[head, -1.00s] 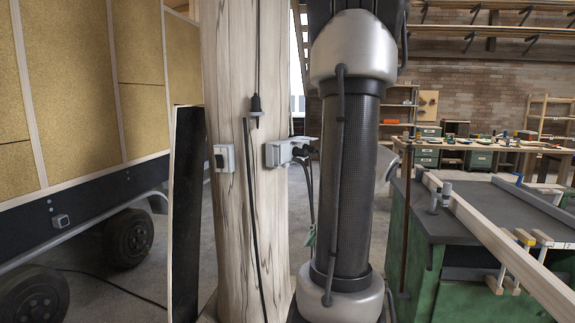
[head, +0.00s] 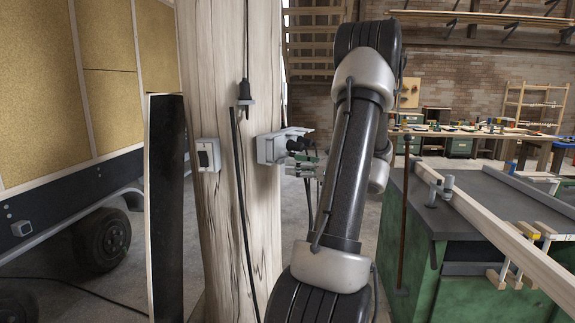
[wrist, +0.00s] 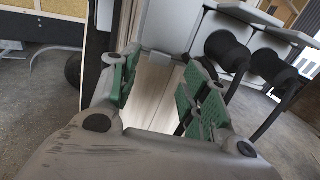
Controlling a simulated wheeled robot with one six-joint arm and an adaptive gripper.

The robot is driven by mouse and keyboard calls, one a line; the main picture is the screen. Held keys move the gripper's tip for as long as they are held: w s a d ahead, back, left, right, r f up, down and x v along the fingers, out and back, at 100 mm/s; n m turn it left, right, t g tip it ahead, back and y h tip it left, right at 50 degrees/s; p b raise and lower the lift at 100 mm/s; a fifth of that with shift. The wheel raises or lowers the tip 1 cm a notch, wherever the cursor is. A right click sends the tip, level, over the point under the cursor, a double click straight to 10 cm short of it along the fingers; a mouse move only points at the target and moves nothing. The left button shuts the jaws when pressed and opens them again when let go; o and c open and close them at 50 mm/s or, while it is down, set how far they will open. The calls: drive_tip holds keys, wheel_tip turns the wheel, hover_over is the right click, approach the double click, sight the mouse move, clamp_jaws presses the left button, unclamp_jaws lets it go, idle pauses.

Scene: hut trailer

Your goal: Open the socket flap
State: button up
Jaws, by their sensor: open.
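The grey socket box (head: 268,149) is fixed to the side of the wooden post (head: 228,220). Black plugs (head: 298,143) sit in it, with a lid raised above them. In the wrist view two black plugs (wrist: 270,66) with cables stand at the right under raised grey flaps (wrist: 245,13). A pale grey flap (wrist: 160,25) of the box lies beyond my fingertips and looks shut. My gripper (wrist: 160,80) is open and empty, its green-padded fingers spread in front of that flap. In the head view my gripper (head: 312,168) is beside the box, partly hidden by my arm. I cannot tell whether it touches.
A switch box (head: 207,155) and a hanging black connector (head: 245,97) are on the post's front. Plug cables hang below the socket box. A green workbench (head: 470,255) with timber and clamps stands at the right. A trailer wall (head: 100,110) is at the left.

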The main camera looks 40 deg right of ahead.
sight(280, 150)
drive_tip(key=shift+x, duration=1.8)
drive_tip(key=shift+s, duration=0.1)
clamp_jaws()
